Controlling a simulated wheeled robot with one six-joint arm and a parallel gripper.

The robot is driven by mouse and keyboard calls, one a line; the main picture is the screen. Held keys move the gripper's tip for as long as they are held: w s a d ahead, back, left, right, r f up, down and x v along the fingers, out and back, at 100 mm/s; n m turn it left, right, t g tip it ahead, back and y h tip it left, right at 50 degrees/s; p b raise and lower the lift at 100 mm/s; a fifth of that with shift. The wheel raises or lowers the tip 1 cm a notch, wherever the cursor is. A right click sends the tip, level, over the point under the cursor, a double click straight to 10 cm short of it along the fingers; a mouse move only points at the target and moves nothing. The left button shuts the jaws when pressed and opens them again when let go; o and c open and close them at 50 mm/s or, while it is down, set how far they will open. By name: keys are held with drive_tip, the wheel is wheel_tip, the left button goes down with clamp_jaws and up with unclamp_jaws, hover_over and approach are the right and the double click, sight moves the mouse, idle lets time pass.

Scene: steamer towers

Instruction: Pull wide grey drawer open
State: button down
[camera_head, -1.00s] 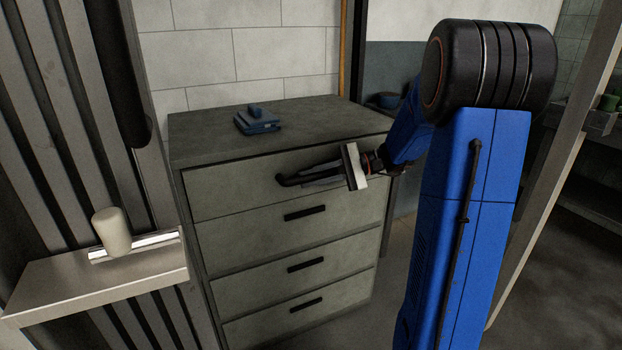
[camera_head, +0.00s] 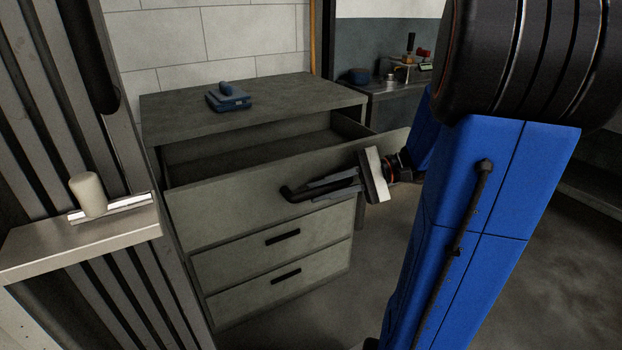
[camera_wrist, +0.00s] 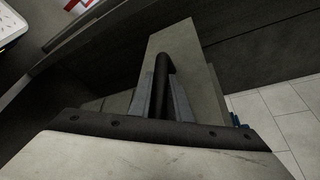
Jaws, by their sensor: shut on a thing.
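The wide grey drawer (camera_head: 240,196) is the top drawer of a grey cabinet (camera_head: 180,112) in the head view. It stands well out from the cabinet, and its dark inside shows behind the front panel. My gripper (camera_head: 300,192) is at the drawer front, shut on the dark bar handle. In the wrist view the handle (camera_wrist: 164,68) runs between the two grey fingers, with the pale drawer front (camera_wrist: 200,85) around it. The inner floor of the drawer is in shadow, and I see nothing in it.
Two closed drawers (camera_head: 250,262) show below. A blue object (camera_head: 229,100) lies on the cabinet top. At the left, a ledge (camera_head: 60,245) holds a pale cylinder (camera_head: 88,195). A counter (camera_head: 400,92) with several small items stands behind. Open floor (camera_head: 320,310) lies in front of the cabinet.

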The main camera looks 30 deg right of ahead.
drive_tip(key=shift+s, duration=1.15)
drive_tip(key=c, duration=1.6)
unclamp_jaws()
drive_tip(key=shift+c, duration=0.2)
drive_tip(key=shift+d, duration=0.1)
drive_tip(key=v, duration=1.2)
